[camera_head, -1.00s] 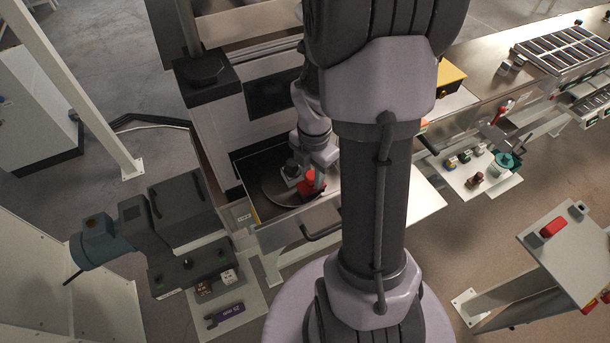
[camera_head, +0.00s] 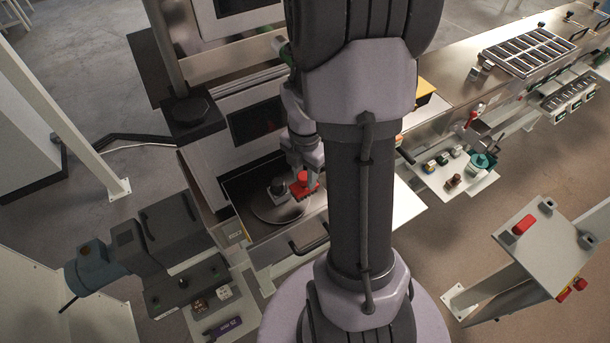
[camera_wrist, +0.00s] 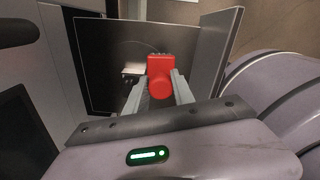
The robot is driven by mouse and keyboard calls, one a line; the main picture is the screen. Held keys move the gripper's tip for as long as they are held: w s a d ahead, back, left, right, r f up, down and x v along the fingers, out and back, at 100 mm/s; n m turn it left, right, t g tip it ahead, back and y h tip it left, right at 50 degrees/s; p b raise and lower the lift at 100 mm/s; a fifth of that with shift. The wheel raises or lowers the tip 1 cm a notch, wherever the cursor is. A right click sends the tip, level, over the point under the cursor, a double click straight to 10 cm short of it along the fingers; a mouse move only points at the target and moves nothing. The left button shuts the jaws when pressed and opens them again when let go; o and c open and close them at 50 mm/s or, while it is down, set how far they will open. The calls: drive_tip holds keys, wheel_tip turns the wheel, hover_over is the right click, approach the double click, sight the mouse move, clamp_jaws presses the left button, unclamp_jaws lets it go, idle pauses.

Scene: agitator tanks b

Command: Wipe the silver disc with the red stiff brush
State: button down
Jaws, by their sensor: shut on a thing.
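The red stiff brush (camera_head: 303,184) is in my gripper (camera_wrist: 160,88), which is shut on it; the red block shows between the two fingers in the wrist view (camera_wrist: 160,75). The silver disc (camera_head: 270,208) lies in an open metal tray (camera_head: 240,195) in the head view. A dark knob-like piece (camera_head: 278,187) stands on the disc, just left of the brush. The brush is over the right part of the disc. Whether its bristles touch the disc is hard to tell. My arm hides the area to the right.
The tray has raised walls and a front handle (camera_head: 308,240). A white machine (camera_head: 222,160) stands behind it. A grey bench device (camera_head: 165,225) stands at left. A side shelf (camera_head: 455,172) with small parts and a red-button stand (camera_head: 545,245) are at right.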

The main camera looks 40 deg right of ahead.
drive_tip(key=shift+f, duration=0.1)
wheel_tip(320, 180, up, 3)
drive_tip(key=shift+r+p, duration=0.15)
drive_tip(key=shift+p, duration=1.1)
